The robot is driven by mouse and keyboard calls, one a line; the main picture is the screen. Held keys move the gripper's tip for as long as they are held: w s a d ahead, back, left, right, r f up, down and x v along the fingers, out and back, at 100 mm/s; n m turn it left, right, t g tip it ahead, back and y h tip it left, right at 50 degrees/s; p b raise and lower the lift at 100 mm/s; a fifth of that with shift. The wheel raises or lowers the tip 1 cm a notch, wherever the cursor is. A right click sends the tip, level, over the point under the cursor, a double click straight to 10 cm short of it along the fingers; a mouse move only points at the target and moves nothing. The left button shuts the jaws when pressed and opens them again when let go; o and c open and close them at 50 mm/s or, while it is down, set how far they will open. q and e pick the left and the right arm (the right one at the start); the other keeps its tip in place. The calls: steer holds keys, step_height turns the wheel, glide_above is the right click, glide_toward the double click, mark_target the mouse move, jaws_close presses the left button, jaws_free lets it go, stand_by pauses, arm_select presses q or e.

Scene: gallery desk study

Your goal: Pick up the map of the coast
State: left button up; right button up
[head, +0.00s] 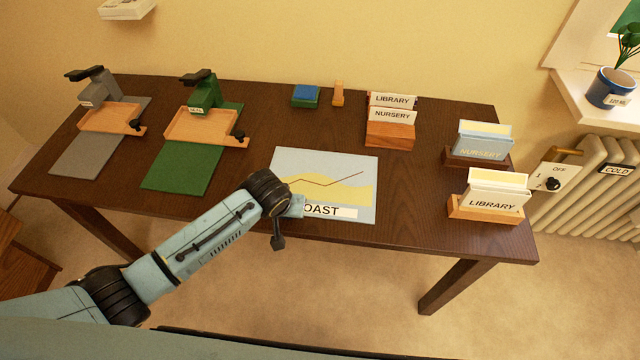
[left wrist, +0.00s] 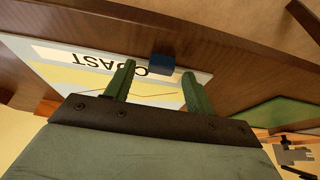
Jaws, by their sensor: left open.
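The map of the coast (head: 330,175) lies flat on the dark desk at its front middle, a pale blue sheet with a yellow area, a brown line and a white label. Part of its label is hidden by my left arm, leaving "OAST" readable. My left gripper (left wrist: 158,70) is open, its two green fingers apart over the label edge of the map (left wrist: 95,78) in the left wrist view. A small dark blue block (left wrist: 162,64) at that edge shows between the fingertips. I cannot tell whether the fingers touch anything. My right gripper is not in view.
Left on the desk (head: 420,215) stand a grey press (head: 97,90) and a green press (head: 205,95) with wooden trays. Behind the map are a blue-green pad (head: 305,96) and a wooden stamp (head: 338,95). Card holders labelled Library and Nursery (head: 390,133) stand right.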

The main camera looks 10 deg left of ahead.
arm_select(q)
steer(key=shift+w+f, duration=0.25)
steer(key=shift+f, duration=0.3)
steer(key=c, duration=1.1)
steer(key=shift+c, duration=0.3)
steer(key=shift+r, duration=0.15)
